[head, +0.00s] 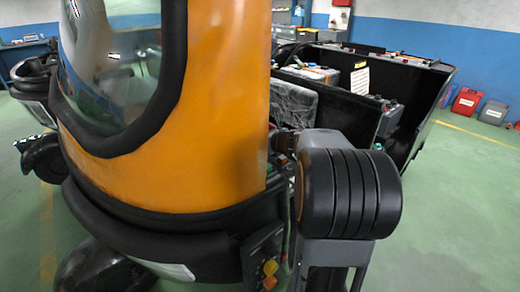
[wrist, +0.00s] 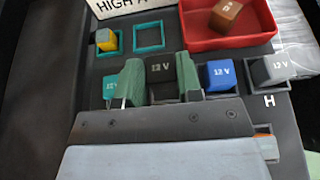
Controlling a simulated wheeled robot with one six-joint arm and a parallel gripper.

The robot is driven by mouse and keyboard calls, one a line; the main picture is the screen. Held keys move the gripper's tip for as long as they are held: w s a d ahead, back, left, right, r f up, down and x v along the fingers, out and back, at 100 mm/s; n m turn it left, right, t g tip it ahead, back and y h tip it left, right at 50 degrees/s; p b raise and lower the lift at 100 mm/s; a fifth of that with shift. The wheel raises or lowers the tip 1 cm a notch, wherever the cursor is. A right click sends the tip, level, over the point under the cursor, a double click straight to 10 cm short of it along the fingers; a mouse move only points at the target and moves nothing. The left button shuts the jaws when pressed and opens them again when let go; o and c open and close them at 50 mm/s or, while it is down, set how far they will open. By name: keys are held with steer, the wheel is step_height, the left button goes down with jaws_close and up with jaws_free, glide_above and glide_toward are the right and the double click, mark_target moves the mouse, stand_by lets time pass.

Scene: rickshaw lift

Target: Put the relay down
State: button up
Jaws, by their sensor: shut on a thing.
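In the wrist view my gripper (wrist: 161,75) has two green fingers shut on a black relay marked 12 V (wrist: 160,68). The relay is between the fingers, over the dark panel (wrist: 75,95). Its lower end is hidden by the gripper, so I cannot tell whether it touches the panel or a socket. An empty teal-outlined square (wrist: 148,37) lies just beyond it. The head view does not show the gripper or the relay.
A blue relay (wrist: 220,75) and a grey relay (wrist: 273,68) sit to the right. A red tray (wrist: 262,30) holds a brown relay (wrist: 226,15). An orange vehicle (head: 225,110) fills the head view.

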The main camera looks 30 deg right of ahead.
steer(key=shift+f+b, duration=0.3)
steer(key=shift+f, duration=1.15)
steer(key=shift+f, duration=0.2)
steer(key=o, duration=0.9)
steer(key=shift+s+r, duration=0.15)
steer(key=shift+r, duration=0.25)
steer(key=p+v, duration=0.2)
steer(key=v, duration=0.9)
steer(key=shift+s, duration=0.35)
